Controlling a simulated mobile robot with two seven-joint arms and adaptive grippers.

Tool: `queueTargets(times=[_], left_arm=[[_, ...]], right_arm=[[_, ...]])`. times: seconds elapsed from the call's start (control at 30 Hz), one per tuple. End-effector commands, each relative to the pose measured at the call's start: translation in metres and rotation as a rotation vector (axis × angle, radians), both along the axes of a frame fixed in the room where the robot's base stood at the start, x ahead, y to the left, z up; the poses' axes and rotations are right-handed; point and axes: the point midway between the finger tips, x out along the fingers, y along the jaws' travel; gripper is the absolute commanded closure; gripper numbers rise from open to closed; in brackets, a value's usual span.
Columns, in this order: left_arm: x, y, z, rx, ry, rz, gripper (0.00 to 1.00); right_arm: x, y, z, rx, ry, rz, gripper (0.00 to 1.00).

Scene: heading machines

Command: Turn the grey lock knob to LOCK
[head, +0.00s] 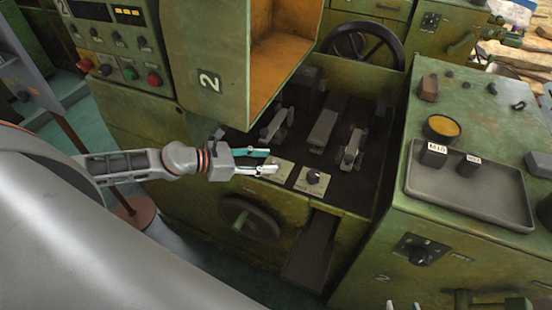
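A small dark knob (313,177) sits on a pale square plate at the front of the machine's recessed bed. A second pale plate (283,174) lies just left of it, partly covered by my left gripper. I cannot read a LOCK mark or tell for certain which is the grey lock knob. My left gripper (270,161) is over the left plate, its two fingers apart with a gap between them. I see nothing held in it. Two pale fingertips of my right gripper (403,305) show apart at the bottom edge; the rest is out of frame.
An open box-like guard (208,50) marked 2 rises behind my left gripper. Several grey levers (323,130) stand in the bed behind the plates. On the right, a green cabinet carries a grey tray (470,200) and a black selector (420,254). A handwheel (250,219) is below.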

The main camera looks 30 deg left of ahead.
Motion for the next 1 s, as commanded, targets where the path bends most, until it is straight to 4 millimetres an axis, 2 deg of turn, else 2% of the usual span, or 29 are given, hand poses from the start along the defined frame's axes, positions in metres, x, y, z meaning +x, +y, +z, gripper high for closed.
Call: queueTargets(times=[0.3, 0.67, 0.7, 0.83, 1.0], left_arm=[[0.025, -0.023, -0.012, -0.002, -0.001, 0.0, 0.62], [0.029, -0.026, -0.016, -0.001, 0.001, 0.0, 0.62], [0.029, -0.026, -0.016, -0.001, 0.001, 0.0, 0.64], [0.029, -0.026, -0.016, -0.001, 0.001, -0.001, 0.98], [0.029, -0.026, -0.016, -0.001, 0.001, 0.0, 1.0]], right_arm=[[0.0, 0.0, 0.012, 0.0, 0.0, 0.0, 0.62], [0.0, 0.0, 0.012, 0.0, 0.0, 0.0, 0.62], [0.0, 0.0, 0.012, -0.001, 0.0, 0.001, 0.62], [0.0, 0.0, 0.012, 0.0, 0.0, 0.0, 0.62], [0.0, 0.0, 0.012, 0.0, 0.001, 0.0, 0.62]])
